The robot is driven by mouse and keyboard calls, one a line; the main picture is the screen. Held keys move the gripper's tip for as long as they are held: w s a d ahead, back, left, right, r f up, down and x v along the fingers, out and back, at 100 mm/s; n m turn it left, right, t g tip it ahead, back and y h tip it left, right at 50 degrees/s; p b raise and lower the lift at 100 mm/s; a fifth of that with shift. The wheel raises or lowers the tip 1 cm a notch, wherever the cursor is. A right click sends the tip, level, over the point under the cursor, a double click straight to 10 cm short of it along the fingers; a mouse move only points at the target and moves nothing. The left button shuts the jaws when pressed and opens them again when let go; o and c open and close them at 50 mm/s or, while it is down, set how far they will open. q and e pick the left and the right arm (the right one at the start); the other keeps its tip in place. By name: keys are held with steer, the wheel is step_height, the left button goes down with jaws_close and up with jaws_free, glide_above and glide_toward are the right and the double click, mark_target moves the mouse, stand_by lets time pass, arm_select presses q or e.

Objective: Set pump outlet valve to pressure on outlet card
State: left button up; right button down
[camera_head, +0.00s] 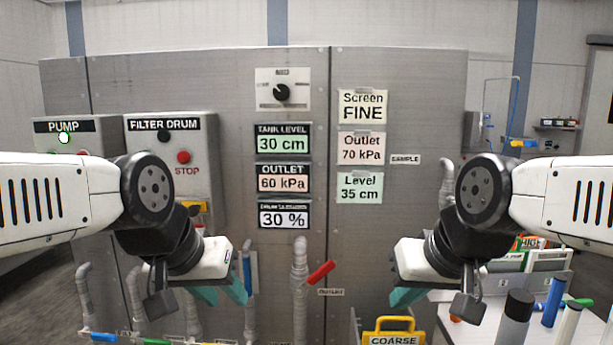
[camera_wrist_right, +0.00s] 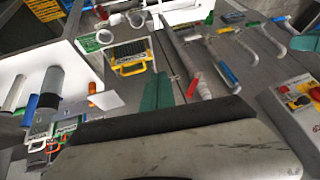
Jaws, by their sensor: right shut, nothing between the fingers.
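The outlet valve has a red lever handle (camera_head: 321,272) on a grey vertical pipe (camera_head: 299,305), beside a small OUTLET label (camera_head: 331,292). The handle tilts up to the right. The pink outlet card (camera_head: 361,149) reads 70 kPa. The OUTLET display (camera_head: 283,178) reads 60 kPa. My left gripper (camera_head: 220,293) is left of the pipe, its teal fingertips apart and empty. My right gripper (camera_head: 406,297) is right of the handle, shut and empty. In the right wrist view, the teal fingers (camera_wrist_right: 157,95) are close together, and the red handle (camera_wrist_right: 192,88) appears beside them.
A yellow COARSE-labelled frame (camera_head: 393,325) stands low beside my right gripper. A white table (camera_head: 450,325) at right holds bottles and cylinders. Other pipes with coloured handles (camera_head: 103,337) stand at lower left. PUMP (camera_head: 64,128) and FILTER DRUM (camera_head: 165,124) boxes are behind my left arm.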

stand_by(0.7)
steer(key=c, duration=1.8)
jaws_free()
steer(key=shift+c, duration=0.2)
steer(key=o, duration=0.3)
steer(key=shift+w+r+n, duration=0.2)
steer(key=shift+w+n, duration=0.1)
steer(key=shift+w, duration=0.05)
steer(key=shift+o, duration=0.5)
steer(key=w+a+r+n+g, duration=0.2)
steer(key=w+n, duration=0.2)
steer(key=w, duration=0.2)
steer(key=shift+r+n, duration=0.15)
steer(key=shift+n, duration=0.25)
steer(key=n+g+h, duration=0.2)
steer(key=n+g, duration=0.2)
steer(key=n, duration=0.7)
glide_above(324, 265)
step_height(324, 265, down, 3)
steer(key=shift+s+d+r, duration=0.15)
steer(key=shift+w+a+f+n, duration=0.2)
steer(key=shift+n, duration=0.1)
steer(key=shift+f, duration=0.25)
step_height(324, 265, down, 7)
steer(key=shift+f, duration=0.15)
